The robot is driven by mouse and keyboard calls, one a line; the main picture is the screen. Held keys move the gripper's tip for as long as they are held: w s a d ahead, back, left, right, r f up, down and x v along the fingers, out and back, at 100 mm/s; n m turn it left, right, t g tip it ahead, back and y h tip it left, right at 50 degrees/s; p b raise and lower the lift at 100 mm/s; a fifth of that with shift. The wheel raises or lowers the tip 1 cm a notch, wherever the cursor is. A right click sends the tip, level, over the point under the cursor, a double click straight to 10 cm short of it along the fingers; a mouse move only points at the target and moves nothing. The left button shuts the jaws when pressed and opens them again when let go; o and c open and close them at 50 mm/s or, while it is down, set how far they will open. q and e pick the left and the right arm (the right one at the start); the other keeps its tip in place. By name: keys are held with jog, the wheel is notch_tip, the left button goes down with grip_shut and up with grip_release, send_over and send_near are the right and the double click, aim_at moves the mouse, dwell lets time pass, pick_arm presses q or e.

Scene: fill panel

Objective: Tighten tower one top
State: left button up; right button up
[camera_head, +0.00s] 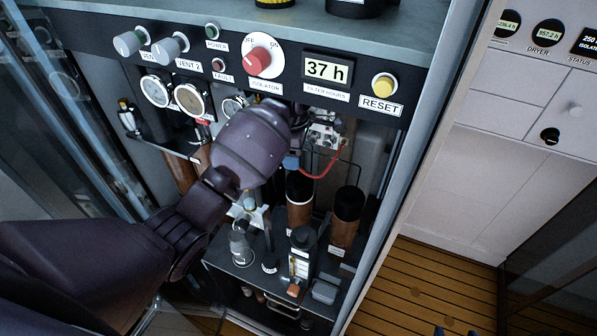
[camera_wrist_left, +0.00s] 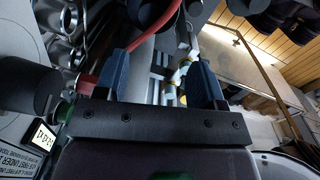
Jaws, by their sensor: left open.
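My left arm crosses the panel's lower bay in the head view and hides much of it. My left gripper (camera_head: 298,160) is mostly behind its own wrist there, among fittings near a red hose (camera_head: 325,172). In the left wrist view my left gripper (camera_wrist_left: 162,78) has its two blue fingers wide apart, with nothing clearly held. Two brown towers with black tops, a nearer-left tower (camera_head: 300,214) and a right tower (camera_head: 343,236), stand below it. I cannot read which is tower one. Two blue tips of my right gripper (camera_head: 455,331) show apart at the bottom edge.
Above are a red isolator knob (camera_head: 259,62), a "37 h" display (camera_head: 327,69) and a yellow reset button (camera_head: 384,86). Gauges (camera_head: 189,98) sit at the left. A black shelf (camera_head: 225,258) holds small fittings. The wooden floor (camera_head: 425,280) at right is clear.

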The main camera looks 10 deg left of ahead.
aim_at(298, 174)
pick_arm(q)
jog(key=shift+n, duration=0.5)
jog(key=f, duration=0.3)
jog(key=w+f, duration=0.1)
jog(key=f, duration=0.5)
jog(key=shift+w+d+f, duration=0.15)
jog(key=shift+w+d, duration=0.1)
jog(key=shift+w, duration=0.15)
jog(key=c, duration=0.9)
